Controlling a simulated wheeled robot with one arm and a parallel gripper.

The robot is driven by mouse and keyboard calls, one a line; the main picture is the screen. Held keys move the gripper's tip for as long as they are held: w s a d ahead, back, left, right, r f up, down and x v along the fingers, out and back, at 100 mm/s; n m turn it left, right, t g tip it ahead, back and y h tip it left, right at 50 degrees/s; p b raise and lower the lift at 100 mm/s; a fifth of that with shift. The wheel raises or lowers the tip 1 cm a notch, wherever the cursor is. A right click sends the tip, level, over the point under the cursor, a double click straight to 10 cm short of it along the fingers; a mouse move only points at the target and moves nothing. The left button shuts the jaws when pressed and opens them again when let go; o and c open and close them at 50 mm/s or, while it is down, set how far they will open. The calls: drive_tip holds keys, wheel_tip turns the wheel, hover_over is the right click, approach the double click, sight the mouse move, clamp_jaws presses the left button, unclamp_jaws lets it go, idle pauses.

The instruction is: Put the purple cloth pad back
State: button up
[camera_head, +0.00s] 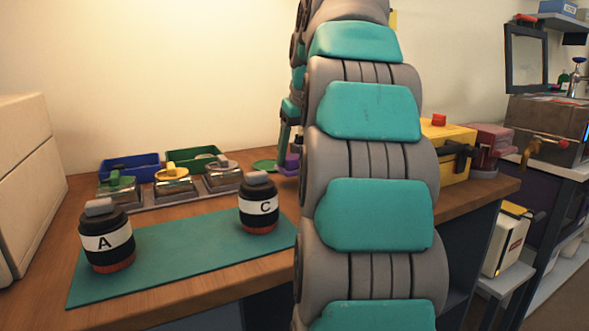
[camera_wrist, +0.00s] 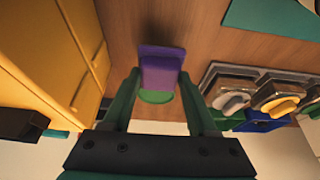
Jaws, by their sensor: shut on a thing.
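The purple cloth pad (camera_wrist: 160,68) is between the two green fingers of my gripper (camera_wrist: 160,78) in the wrist view. My gripper is shut on it. A green round piece (camera_wrist: 155,97) shows just under the pad in the wrist view. In the head view only a small part of the purple pad (camera_head: 291,161) shows, beside my arm, close to the wooden bench. I cannot tell whether the pad touches the bench. A green disc (camera_head: 265,165) shows to its left. Most of my gripper is hidden behind my arm in the head view.
Lens A (camera_head: 107,240) and lens C (camera_head: 259,208) stand on a teal mat (camera_head: 185,250). A metal tray (camera_head: 190,197) with lidded compartments and blue (camera_head: 130,166) and green (camera_head: 195,160) bins are behind. A yellow box (camera_head: 455,140) stands right of my arm.

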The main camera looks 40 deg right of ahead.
sight(296, 159)
drive_tip(key=shift+f, duration=1.6)
drive_tip(key=o, duration=1.2)
drive_tip(key=v, duration=0.7)
drive_tip(key=shift+w, duration=0.1)
drive_tip(key=p+v, duration=0.4)
drive_tip(key=v, duration=0.1)
drive_tip(key=shift+r, duration=0.1)
